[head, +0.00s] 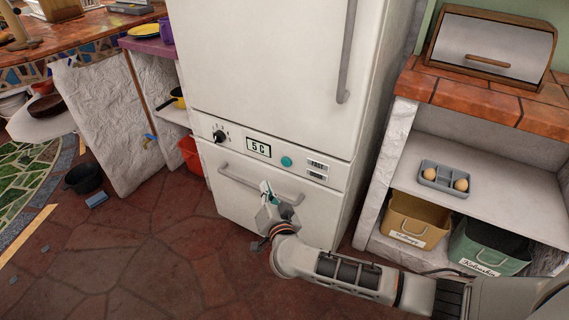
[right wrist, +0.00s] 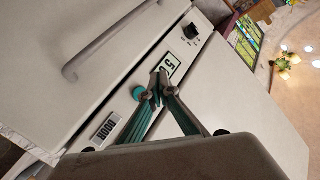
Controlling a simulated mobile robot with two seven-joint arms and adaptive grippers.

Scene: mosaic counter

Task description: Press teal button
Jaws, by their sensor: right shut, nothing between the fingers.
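The teal button (head: 286,161) is a small round knob on the control panel of the white fridge (head: 275,60). It sits right of the display reading 5 C (head: 258,148). My right gripper (head: 266,187) is in front of the lower drawer, below and left of the button in the head view. In the right wrist view the teal button (right wrist: 138,93) shows just left of my shut, empty fingertips (right wrist: 158,80). They overlap the display's edge in that picture; I cannot tell how far they are from the panel. My left gripper is not in view.
A black dial (head: 219,136) is at the panel's left. Handles (head: 262,184) stick out on the drawer and the upper door. A shelf at right holds a grey egg tray (head: 428,181), with a yellow bin (head: 415,222) and green bin (head: 486,248) below.

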